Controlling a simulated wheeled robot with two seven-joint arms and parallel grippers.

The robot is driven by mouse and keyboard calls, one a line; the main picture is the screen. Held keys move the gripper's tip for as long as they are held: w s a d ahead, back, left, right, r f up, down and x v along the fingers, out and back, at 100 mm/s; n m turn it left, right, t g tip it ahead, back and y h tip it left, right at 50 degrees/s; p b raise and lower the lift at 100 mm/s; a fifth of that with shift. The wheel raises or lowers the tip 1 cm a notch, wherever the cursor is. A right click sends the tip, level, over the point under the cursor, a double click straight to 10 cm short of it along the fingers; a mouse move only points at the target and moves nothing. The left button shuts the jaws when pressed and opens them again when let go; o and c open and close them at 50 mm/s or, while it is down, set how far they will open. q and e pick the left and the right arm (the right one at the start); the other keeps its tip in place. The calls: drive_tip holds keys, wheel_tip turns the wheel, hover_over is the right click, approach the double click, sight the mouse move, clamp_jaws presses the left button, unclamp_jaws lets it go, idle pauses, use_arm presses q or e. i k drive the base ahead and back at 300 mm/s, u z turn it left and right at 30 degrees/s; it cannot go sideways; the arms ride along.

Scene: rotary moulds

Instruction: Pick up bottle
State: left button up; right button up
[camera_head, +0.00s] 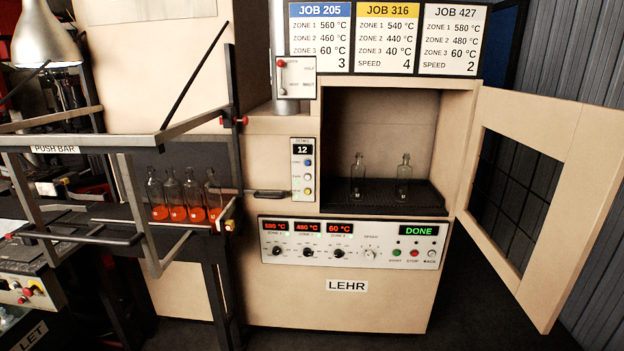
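Two clear glass bottles stand upright and apart inside the open lehr chamber: the left bottle (357,180) and the right bottle (404,181). They rest on the dark chamber floor (380,208). Several more glass bottles with glowing orange lower parts, one of them this bottle (176,200), stand upright in a row at the left, behind the push bar frame (60,150). Neither of my grippers is in view.
The lehr door (570,180) stands wide open to the right. The control panel (350,243) under the chamber reads DONE. Job cards (387,38) stand on top. The push bar frame and its struts fill the left side. The chamber opening is unobstructed.

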sight(358, 170)
drive_tip(key=u, duration=0.25)
drive_tip(key=i, duration=0.8)
drive_tip(key=z, duration=0.5)
drive_tip(key=i, duration=0.7)
drive_tip(key=z, duration=0.85)
